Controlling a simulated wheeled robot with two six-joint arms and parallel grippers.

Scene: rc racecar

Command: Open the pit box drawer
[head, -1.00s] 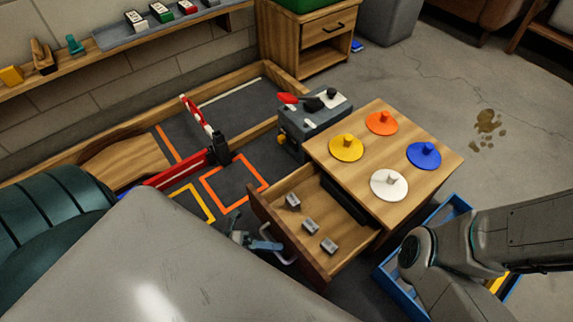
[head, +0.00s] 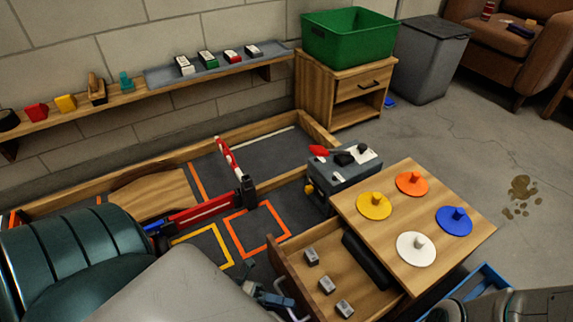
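The pit box (head: 462,222) is a wooden cabinet with yellow, orange, blue and white knobbed discs on its top. Its drawer (head: 358,275) is pulled out toward the lower left, with three small grey blocks inside. The drawer's pale curved handle (head: 289,301) is on its front, at the bottom of the picture. My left gripper (head: 270,298) is at the handle, partly hidden by my own arm. I cannot tell whether its fingers close around the handle. My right arm shows at the bottom right corner, and its gripper is out of view.
A grey-blue box with a red-handled tool (head: 345,180) stands against the pit box. A wood-edged track with a red and white barrier (head: 228,158) lies left of it. A blue crate (head: 487,283) is at the right. Open floor lies beyond the pit box.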

